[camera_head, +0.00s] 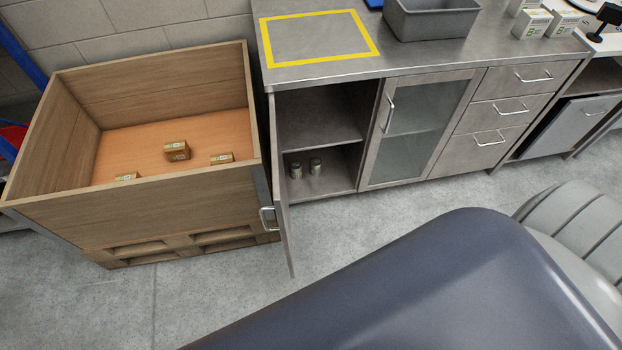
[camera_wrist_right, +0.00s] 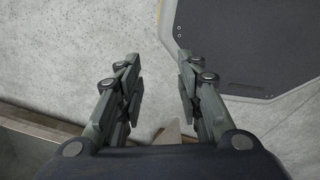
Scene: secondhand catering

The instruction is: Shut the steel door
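The steel door (camera_head: 281,190) stands wide open at the left end of the steel cabinet, swung out toward the floor beside the wooden crate. Its bar handle (camera_head: 267,219) is on the side facing the crate. The open compartment (camera_head: 318,125) shows one shelf and two small cans (camera_head: 305,167) on its bottom. My right gripper (camera_wrist_right: 158,88) shows in the right wrist view, its two fingers apart with nothing between them, above grey floor. Neither gripper shows in the head view. My left gripper is in no view.
A wooden pallet crate (camera_head: 140,205) with several small boxes stands close to the door's left. A glass door (camera_head: 415,125) and drawers (camera_head: 498,115) are to the right, shut. A grey bin (camera_head: 432,22) and yellow square (camera_head: 318,60) are on the counter.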

